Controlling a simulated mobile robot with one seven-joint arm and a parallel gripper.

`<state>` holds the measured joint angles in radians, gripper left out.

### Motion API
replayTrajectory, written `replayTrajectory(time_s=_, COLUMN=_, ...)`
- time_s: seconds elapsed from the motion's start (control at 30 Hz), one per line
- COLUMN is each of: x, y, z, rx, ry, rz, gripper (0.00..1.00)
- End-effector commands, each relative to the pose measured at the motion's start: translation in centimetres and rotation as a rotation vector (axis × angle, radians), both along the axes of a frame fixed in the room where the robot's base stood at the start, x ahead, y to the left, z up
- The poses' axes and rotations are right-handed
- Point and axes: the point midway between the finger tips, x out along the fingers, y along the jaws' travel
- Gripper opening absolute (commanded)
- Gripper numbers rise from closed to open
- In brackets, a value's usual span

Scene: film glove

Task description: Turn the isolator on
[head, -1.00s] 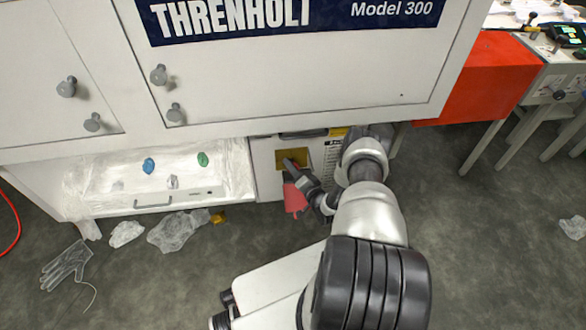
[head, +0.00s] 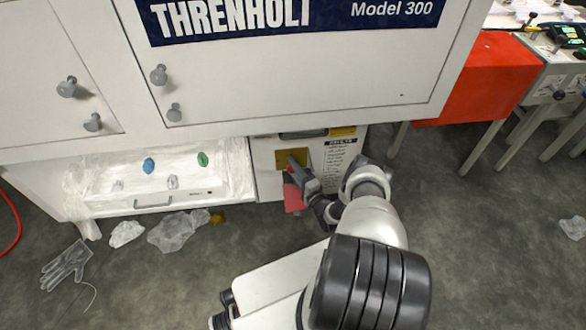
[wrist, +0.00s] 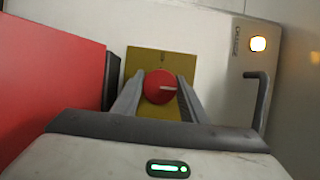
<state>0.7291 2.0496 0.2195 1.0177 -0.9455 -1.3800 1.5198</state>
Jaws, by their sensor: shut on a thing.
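The isolator is a round red knob (wrist: 161,87) with a white line, on a yellow plate (wrist: 145,62) in the wrist view. The line runs nearly level, from the knob's middle to its right side. My gripper (wrist: 160,92) is shut on the knob, one finger on each side. In the head view the yellow plate (head: 283,158) is on the low front panel under the cabinet. My gripper (head: 292,163) reaches it from the lower right, and the knob is hidden there.
A red flat piece (head: 292,199) hangs below my gripper and fills the left of the wrist view (wrist: 50,85). A lamp (wrist: 258,44) glows on the panel, above a dark handle (wrist: 261,100). A glove (head: 66,262) and clear film (head: 172,232) lie on the floor.

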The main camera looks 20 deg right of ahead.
Motion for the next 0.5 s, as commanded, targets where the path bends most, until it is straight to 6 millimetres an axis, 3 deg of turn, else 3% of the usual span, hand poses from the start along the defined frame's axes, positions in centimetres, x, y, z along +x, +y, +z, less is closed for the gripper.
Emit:
replayTrajectory(time_s=0.37, x=0.21, y=-0.24, z=0.22, rx=0.003, ry=-0.005, rz=-0.005, gripper=0.17)
replayTrajectory(time_s=0.4, x=0.2, y=-0.24, z=0.21, rx=0.003, ry=-0.005, rz=-0.005, gripper=0.44)
replayTrajectory(time_s=0.5, x=0.15, y=-0.19, z=0.16, rx=0.002, ry=-0.004, rz=-0.004, gripper=0.57)
